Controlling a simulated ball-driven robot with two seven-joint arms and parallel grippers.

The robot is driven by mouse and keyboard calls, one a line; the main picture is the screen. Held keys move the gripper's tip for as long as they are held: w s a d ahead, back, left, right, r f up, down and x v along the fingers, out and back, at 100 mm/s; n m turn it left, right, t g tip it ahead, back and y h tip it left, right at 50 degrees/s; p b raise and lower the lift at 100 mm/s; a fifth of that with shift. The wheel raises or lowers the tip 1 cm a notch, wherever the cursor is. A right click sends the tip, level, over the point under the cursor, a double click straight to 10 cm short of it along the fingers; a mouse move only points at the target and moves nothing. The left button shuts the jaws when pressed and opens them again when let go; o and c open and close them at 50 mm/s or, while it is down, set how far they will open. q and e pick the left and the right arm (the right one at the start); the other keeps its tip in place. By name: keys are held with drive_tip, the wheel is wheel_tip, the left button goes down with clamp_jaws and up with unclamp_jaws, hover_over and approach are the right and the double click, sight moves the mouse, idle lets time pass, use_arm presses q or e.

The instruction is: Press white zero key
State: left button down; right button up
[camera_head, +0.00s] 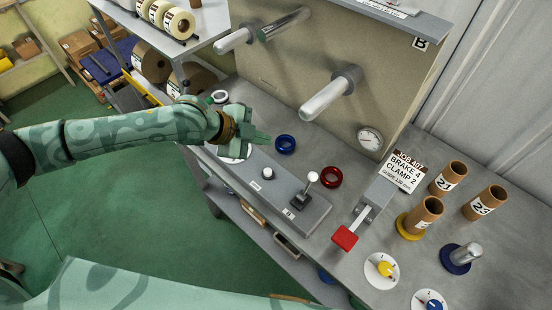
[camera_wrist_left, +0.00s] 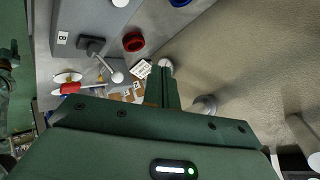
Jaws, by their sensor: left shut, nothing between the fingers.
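The white key (camera_head: 268,173) is a small round button on the long grey control box (camera_head: 290,197), with a small label beside it. It also shows at the top edge of the left wrist view (camera_wrist_left: 120,2). My left gripper (camera_head: 267,138) is shut and empty. It hovers above the bench near the far end of the box, above and behind the white key in the head view, apart from it. In the left wrist view its closed fingers (camera_wrist_left: 160,80) point away from the camera.
A white-knobbed lever (camera_head: 306,189) stands on the same box. Blue (camera_head: 285,144) and red (camera_head: 332,177) rings lie behind it. A red-ended handle (camera_head: 344,238), brown tubes (camera_head: 448,178) and a yellow knob (camera_head: 385,268) are to the right. Grey rollers (camera_head: 332,95) jut from the tan panel (camera_head: 330,50).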

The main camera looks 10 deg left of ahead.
use_arm(q)
drive_tip(key=s+m, duration=0.1)
drive_tip(key=b, duration=0.7)
hover_over(264, 174)
wheel_tip(264, 174, down, 7)
drive_tip(key=shift+f+b, duration=0.45)
drive_tip(key=shift+f, duration=0.5)
use_arm(e)
wheel_tip(264, 174, down, 8)
drive_tip(key=s, duration=0.2)
drive_tip(key=shift+s+g, duration=0.3)
drive_tip(key=shift+a+r, duration=0.1)
drive_tip(key=shift+a, duration=0.1)
use_arm(q)
drive_tip(key=shift+f, duration=0.1)
drive_tip(key=shift+f, duration=0.3)
use_arm(e)
drive_tip(key=shift+d, duration=0.1)
